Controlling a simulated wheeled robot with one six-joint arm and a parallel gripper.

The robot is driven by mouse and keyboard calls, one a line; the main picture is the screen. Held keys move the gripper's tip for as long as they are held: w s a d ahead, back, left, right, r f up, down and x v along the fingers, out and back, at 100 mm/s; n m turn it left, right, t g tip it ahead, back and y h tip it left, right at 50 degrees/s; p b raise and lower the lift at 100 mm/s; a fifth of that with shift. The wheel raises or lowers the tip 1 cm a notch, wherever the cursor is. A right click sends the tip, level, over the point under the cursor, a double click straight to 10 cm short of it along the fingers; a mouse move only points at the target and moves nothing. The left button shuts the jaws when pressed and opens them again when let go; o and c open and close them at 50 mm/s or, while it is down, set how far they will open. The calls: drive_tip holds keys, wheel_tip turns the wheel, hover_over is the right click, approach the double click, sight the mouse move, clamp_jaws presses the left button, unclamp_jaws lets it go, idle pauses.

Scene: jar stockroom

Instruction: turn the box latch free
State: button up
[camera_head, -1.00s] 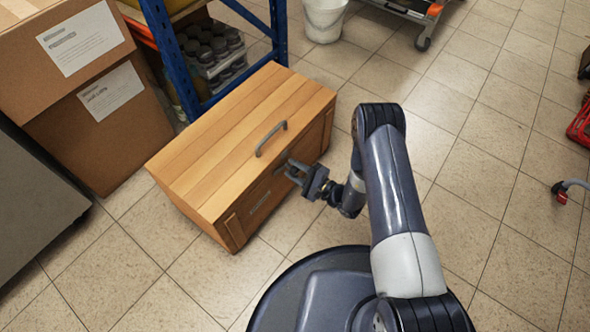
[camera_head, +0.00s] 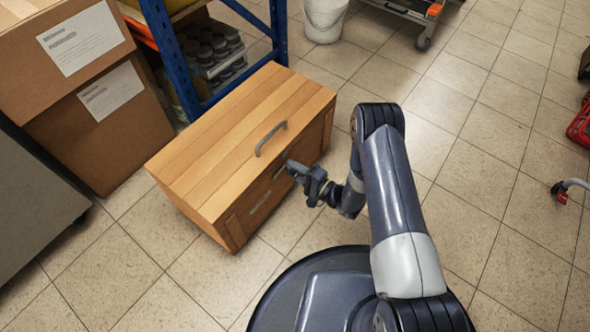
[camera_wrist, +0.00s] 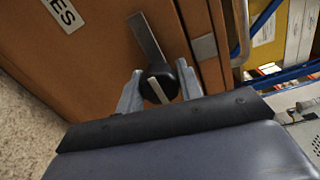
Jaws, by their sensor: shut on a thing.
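A wooden box (camera_head: 235,140) with a grey lid handle (camera_head: 270,139) stands on the floor left of my arm. My gripper (camera_head: 296,170) is at its front face. In the wrist view, the box front (camera_wrist: 100,45) carries a latch with a black round knob (camera_wrist: 159,84) marked by a pale stripe, and a grey metal bar (camera_wrist: 146,38) reaching up from it. My gripper (camera_wrist: 160,90) has one finger on each side of the knob and is shut on it. In the head view the gripper hides the knob.
Cardboard boxes (camera_head: 85,85) stand behind on the left. A blue shelf rack (camera_head: 172,60) with jars is just behind the box. A white bucket (camera_head: 324,18) is at the back.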

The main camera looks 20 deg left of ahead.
drive_tip(key=o, duration=1)
drive_tip(key=p+v, duration=0.3)
drive_tip(key=v, duration=0.7)
drive_tip(key=shift+s+d+p, duration=0.15)
drive_tip(key=shift+d+p, duration=0.15)
drive_tip(key=shift+d, duration=0.1)
